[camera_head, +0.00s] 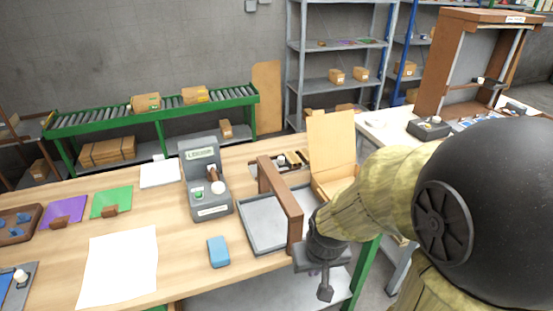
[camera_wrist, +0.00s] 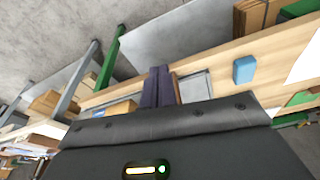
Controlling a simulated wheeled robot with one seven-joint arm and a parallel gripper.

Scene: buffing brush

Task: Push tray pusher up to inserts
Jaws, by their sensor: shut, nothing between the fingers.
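A shallow grey tray (camera_head: 262,236) lies on the wooden table near its front edge. A brown arch-shaped bar, seemingly the tray pusher (camera_head: 284,202), stands across its right part. A dark rack with small parts, possibly the inserts (camera_head: 293,160), lies behind the bar and is partly hidden by it. My gripper (camera_head: 325,291) hangs just right of the tray and the bar's near leg, pointing down past the table's front edge. In the wrist view its dark fingers (camera_wrist: 159,86) are shut together and empty, with part of the tray (camera_wrist: 195,88) beside them.
A blue block (camera_head: 218,251) and a grey labelled device (camera_head: 204,182) stand left of the tray. An open cardboard box (camera_head: 334,155) stands behind my arm.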

